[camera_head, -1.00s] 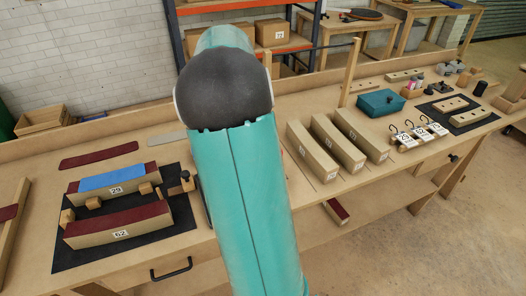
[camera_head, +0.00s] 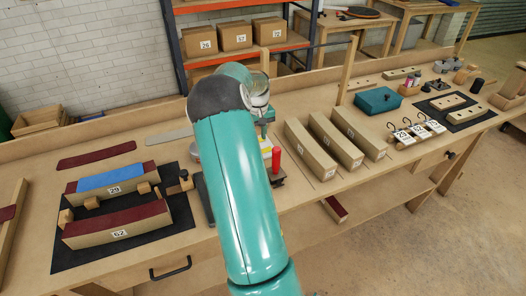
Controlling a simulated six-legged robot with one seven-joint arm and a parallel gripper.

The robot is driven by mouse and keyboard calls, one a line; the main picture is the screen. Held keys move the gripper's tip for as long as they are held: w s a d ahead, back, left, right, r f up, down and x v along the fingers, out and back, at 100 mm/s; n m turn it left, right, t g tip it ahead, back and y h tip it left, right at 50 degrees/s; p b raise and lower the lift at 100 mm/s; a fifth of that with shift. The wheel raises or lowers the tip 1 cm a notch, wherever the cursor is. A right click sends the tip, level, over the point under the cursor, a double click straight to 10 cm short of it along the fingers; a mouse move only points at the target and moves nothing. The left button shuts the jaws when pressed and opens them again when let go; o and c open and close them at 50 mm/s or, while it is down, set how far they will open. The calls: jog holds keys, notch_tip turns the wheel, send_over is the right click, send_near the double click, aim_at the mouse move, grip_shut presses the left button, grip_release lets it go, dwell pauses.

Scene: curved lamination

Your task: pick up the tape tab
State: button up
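My teal arm reaches across the middle of the bench. My gripper (camera_head: 264,128) is at its far end, partly behind the arm and small, and I cannot see whether its fingers are open or shut. Just below it are a small yellow and white patch (camera_head: 266,149) and an upright red cylinder (camera_head: 276,159) on a dark base. I cannot make out the tape tab for certain; it may be near the yellow patch or hidden behind my arm.
Left, a black mat (camera_head: 80,256) holds curved blocks labelled 29 (camera_head: 115,189) and 62 (camera_head: 120,234). Right stand three long beige blocks (camera_head: 338,140), a teal box (camera_head: 378,100) and tagged clamps (camera_head: 420,130). Boxes (camera_head: 234,37) sit on the shelf behind.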

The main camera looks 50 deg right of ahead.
aim_at(265, 149)
notch_tip(265, 149, down, 6)
jog(key=shift+r, duration=0.1)
grip_shut()
dwell(0.5)
